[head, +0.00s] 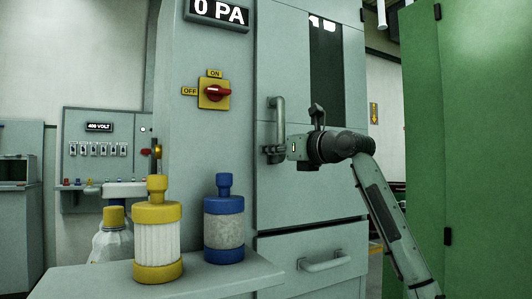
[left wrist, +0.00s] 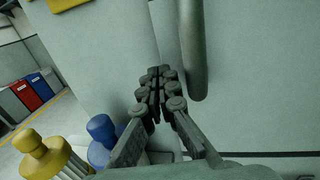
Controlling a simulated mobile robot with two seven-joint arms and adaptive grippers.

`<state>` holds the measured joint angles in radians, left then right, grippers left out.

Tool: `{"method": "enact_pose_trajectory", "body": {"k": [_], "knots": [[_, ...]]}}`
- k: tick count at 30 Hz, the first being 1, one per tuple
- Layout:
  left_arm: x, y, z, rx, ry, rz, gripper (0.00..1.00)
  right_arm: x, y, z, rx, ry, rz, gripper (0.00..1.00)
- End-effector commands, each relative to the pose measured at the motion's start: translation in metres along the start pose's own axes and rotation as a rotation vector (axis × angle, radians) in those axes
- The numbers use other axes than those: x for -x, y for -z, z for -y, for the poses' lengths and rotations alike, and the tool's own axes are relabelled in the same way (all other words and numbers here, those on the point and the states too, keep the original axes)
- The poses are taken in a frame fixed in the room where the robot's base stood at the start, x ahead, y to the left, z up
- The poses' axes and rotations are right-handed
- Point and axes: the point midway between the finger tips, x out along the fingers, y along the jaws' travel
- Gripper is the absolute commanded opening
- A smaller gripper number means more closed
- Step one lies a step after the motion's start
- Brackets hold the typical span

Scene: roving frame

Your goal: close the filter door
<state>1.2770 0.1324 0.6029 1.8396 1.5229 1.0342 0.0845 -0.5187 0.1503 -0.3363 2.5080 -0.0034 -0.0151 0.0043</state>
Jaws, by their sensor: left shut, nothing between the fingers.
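The filter door (head: 291,70) is the tall grey-green panel of the cabinet, with a dark window strip and a vertical bar handle (head: 279,120) near its left edge. I cannot tell whether the door is flush with the frame or slightly ajar. My left gripper (head: 270,152) is at the handle's lower end, shut and empty. In the left wrist view its fingertips (left wrist: 156,84) are together in front of the door's edge seam, and the handle (left wrist: 192,50) is just right of them, not between them. Contact is unclear. My right gripper is not in view.
A yellow-capped filter (head: 157,240) and a blue-capped filter (head: 224,225) stand on the shelf (head: 225,277) at the lower left. A drawer handle (head: 324,262) sticks out below the door. A red switch (head: 215,92) is left of it. A green panel (head: 470,150) stands at right.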

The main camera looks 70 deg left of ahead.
Motion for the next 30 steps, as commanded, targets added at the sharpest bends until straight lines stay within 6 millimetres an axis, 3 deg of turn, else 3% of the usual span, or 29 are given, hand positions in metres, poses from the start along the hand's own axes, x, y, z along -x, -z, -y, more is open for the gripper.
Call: {"method": "enact_pose_trajectory", "body": {"k": [4, 9, 15, 30], "knots": [[0.024, 0.001, 0.001, 0.002, 0.001, 0.0, 0.0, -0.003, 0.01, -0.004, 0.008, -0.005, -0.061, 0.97], [0.064, 0.001, -0.007, 0.002, 0.002, -0.002, 0.0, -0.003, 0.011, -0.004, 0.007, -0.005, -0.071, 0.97], [0.096, 0.0, -0.013, 0.001, 0.0, -0.001, 0.0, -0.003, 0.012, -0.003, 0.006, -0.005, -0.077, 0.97], [0.112, 0.0, -0.019, -0.021, -0.019, 0.031, 0.0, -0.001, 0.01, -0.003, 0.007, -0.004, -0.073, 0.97]]}}
